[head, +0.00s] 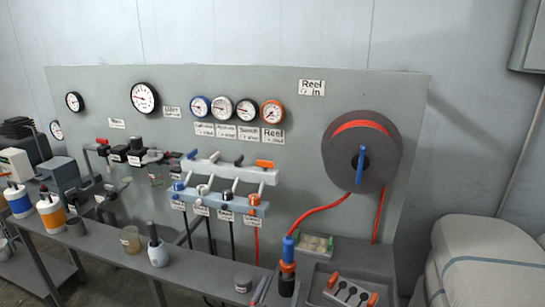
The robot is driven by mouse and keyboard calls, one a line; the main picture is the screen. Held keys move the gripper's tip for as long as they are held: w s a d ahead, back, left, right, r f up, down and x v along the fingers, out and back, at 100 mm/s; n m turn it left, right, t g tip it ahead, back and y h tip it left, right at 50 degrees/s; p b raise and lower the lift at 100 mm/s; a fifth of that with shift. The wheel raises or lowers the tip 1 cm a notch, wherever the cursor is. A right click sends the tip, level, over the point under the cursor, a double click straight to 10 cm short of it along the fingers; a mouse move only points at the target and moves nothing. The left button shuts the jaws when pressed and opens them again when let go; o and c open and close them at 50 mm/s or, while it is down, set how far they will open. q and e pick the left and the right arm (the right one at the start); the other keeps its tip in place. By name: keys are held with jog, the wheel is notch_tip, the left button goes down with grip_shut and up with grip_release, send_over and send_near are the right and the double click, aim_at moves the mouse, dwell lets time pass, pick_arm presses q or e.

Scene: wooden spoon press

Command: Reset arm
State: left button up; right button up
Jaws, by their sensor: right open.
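No arm shows clearly in the head view. A slim grey and red shape (262,289) at the bottom edge, left of the hose nozzle, may be a part of my right gripper, but it is too small and cut off to be sure. I see nothing held there. My left gripper is out of view. A grey block with two black spoon-shaped hollows and orange-red ends (350,293) sits in a dark tray at the bottom right.
A grey panel (270,95) carries several gauges, valves and a hose reel (390,150). Its red hose runs to a blue, orange and black nozzle (288,266) upright on the bench. Bottles and jars stand on the bench at left. Grey sacks (490,260) are at right.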

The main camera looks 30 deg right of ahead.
jog(key=shift+s+a, duration=0.3)
jog(key=shift+a, duration=0.05)
dwell(0.3)
